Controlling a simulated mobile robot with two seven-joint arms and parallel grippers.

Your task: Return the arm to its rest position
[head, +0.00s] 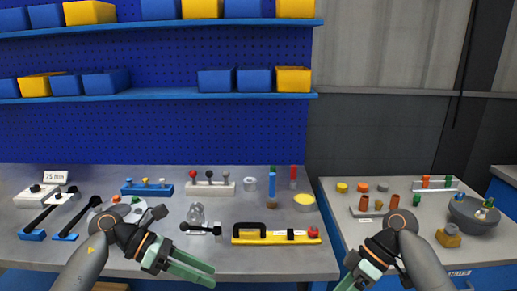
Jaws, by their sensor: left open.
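My left arm comes in from the lower left, and its gripper (190,266) points right and down, over the front edge of the workbench. Its green fingers are open and I see nothing between them. My right arm comes in from the lower right. Its gripper (350,281) points down and left at the bottom edge of the view, near the gap between the two benches. Its fingertips are cut off by the frame, so I cannot tell its opening.
The grey workbench (262,264) holds a yellow level-like bar (262,240), a black-and-white clamp piece (202,229), a white rack with knobs (210,189) and black-handled tools. A right-hand bench holds a grey bowl (470,217). Blue shelves (200,93) with bins hang behind.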

